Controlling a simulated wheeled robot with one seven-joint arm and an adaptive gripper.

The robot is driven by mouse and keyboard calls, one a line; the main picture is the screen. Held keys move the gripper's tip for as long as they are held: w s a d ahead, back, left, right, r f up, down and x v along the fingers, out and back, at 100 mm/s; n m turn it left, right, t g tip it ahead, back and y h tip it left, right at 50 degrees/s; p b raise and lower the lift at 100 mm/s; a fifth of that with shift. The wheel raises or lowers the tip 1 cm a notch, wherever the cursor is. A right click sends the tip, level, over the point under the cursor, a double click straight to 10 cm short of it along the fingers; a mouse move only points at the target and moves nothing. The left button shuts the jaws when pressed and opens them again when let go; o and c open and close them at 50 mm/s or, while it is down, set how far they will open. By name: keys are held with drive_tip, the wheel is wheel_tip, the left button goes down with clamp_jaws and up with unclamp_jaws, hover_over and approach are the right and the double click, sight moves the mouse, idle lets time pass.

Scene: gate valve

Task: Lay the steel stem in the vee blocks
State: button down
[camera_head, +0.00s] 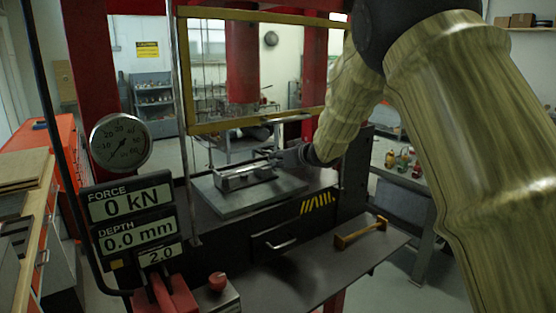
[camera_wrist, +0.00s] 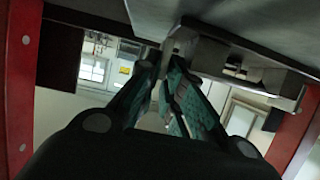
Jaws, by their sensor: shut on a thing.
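My gripper (camera_head: 276,155) reaches in from the right over the press bed, at the far right end of the grey metal vee blocks (camera_head: 243,178). In the wrist view my gripper (camera_wrist: 172,72) has its two teal-padded fingers closed on a grey metal piece (camera_wrist: 180,42), which looks like the steel stem. Most of the stem is hidden or too small to make out in the head view. I cannot tell whether it touches the vee blocks. The blocks stand on a flat steel plate (camera_head: 226,205) on the bed.
A yellow guard frame (camera_head: 205,128) and red press columns surround the bed, with the red ram (camera_head: 242,55) above. A brass-coloured piece (camera_head: 362,232) lies on the front shelf (camera_head: 300,275). A gauge (camera_head: 120,141) and force readout (camera_head: 128,200) stand at left. The shelf's middle is clear.

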drive_tip(key=shift+f, duration=0.1)
drive_tip(key=c, duration=1.5)
unclamp_jaws()
drive_tip(key=shift+f, duration=0.1)
drive_tip(key=shift+s, duration=0.1)
drive_tip(key=v, duration=1.2)
